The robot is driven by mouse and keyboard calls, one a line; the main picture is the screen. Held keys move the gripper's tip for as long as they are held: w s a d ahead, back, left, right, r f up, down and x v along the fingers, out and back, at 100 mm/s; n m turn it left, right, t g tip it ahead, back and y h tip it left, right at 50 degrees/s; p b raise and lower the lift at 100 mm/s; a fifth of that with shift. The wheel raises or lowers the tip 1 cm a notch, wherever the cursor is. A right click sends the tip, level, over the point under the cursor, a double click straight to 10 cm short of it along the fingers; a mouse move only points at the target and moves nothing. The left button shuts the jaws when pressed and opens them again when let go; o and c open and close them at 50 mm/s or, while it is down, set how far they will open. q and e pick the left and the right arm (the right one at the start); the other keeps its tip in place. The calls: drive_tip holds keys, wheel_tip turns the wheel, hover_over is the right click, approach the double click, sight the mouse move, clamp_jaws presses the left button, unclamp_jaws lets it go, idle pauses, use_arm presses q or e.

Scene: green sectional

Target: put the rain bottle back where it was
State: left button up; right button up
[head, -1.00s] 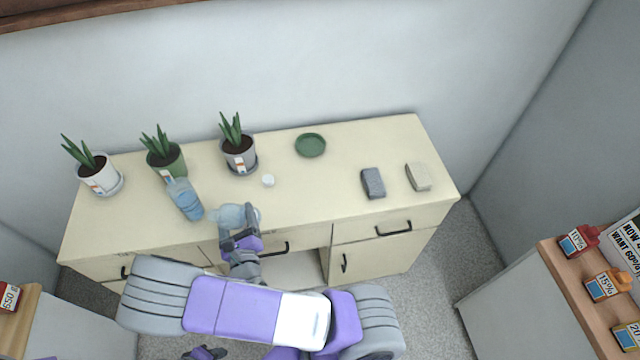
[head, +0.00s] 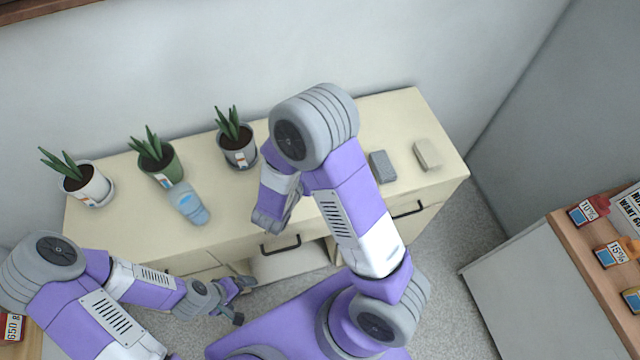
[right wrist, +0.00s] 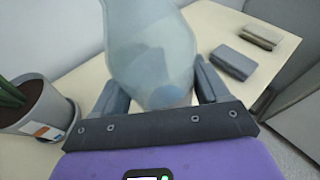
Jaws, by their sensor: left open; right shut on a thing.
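A pale, translucent grey-blue bottle (right wrist: 150,45) fills the middle of the right wrist view, between the fingers of my right gripper (right wrist: 160,88), which is shut on it. In the head view my right gripper (head: 268,220) is over the cabinet's front edge, and the held bottle cannot be made out there. A blue bottle (head: 188,205) is on the cabinet top in front of the green pot. I cannot tell from labels which bottle is the rain one. My left gripper (head: 238,298) is open and empty, low in front of the cabinet.
Several potted plants, one in a grey pot (head: 238,154), stand along the back left of the cream cabinet top (head: 240,190). A dark grey block (head: 383,166) and a beige block (head: 427,155) lie at its right. My right arm covers the middle.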

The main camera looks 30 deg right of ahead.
wheel_tip(320, 180, up, 3)
drive_tip(key=d+m+g, duration=0.2)
drive_tip(key=f, duration=0.3)
drive_tip(key=f+b, duration=0.1)
drive_tip(key=f, duration=0.5)
drive_tip(key=shift+d+f+b, duration=0.25)
drive_tip(key=shift+f+b, duration=0.05)
drive_tip(key=shift+b, duration=0.1)
drive_tip(key=shift+s, duration=0.1)
drive_tip(key=shift+r, duration=0.1)
drive_tip(key=o, duration=1.2)
drive_tip(key=shift+c, duration=0.2)
